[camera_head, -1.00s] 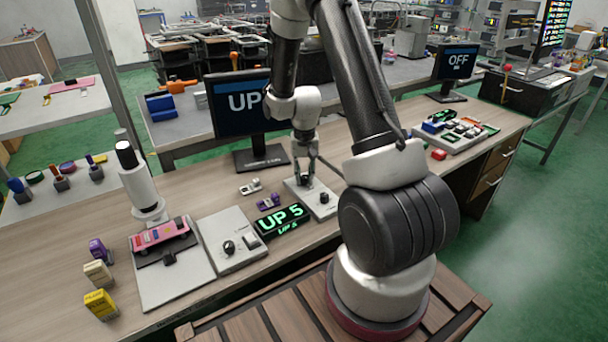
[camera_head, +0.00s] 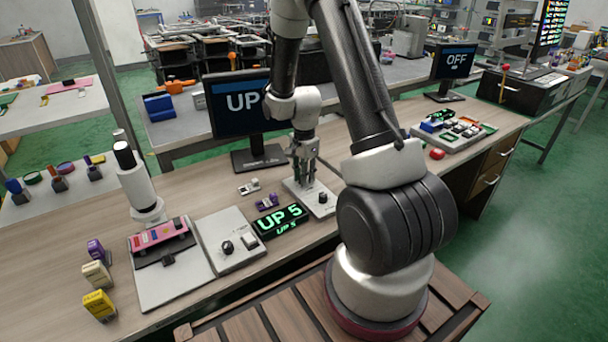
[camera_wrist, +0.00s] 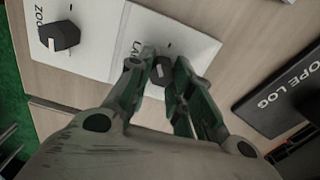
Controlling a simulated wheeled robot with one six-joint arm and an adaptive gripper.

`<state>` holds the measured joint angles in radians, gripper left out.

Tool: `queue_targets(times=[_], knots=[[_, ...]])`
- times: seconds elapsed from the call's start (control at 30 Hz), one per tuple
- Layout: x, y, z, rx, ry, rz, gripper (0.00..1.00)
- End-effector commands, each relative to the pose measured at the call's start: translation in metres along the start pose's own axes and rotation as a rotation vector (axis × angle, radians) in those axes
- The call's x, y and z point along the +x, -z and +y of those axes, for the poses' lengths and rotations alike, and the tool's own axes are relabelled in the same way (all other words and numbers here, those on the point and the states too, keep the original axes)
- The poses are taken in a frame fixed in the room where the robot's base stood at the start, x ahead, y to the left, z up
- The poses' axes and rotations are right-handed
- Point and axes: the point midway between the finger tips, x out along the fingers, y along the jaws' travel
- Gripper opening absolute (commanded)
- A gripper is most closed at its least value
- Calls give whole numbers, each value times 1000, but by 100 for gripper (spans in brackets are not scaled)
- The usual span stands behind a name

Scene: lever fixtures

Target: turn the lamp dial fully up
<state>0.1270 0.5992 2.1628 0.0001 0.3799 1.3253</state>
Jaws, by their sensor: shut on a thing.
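The lamp dial (camera_wrist: 160,72) is a small dark knob with a pale mark, on a white plate (camera_wrist: 172,32) whose label starts with "LA". In the wrist view it stands between the two fingertips of my gripper (camera_wrist: 160,78), which is shut on it. In the head view my gripper (camera_head: 304,182) is down at the back of the plate (camera_head: 318,208) and hides the lamp dial. A second dark dial (camera_head: 323,198) sits nearer the front of the plate. In the wrist view a larger dial (camera_wrist: 58,36) stands beside a "ZOO" label.
A green display (camera_head: 281,221) reads "UP 5", left of the plate. A monitor behind (camera_head: 238,104) shows "UP", partly hidden by my arm. Another monitor (camera_head: 457,62) reads "OFF". A second dial panel (camera_head: 231,240) and a purple item (camera_head: 267,202) are to the left.

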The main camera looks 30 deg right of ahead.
Motion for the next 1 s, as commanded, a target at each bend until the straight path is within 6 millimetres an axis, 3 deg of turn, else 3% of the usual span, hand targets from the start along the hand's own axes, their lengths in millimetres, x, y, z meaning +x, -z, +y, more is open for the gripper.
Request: queue_targets(times=[0.5,1.0], knots=[[-1,0,1,440,4,0,0],[-1,0,2,616,4,0,0]])
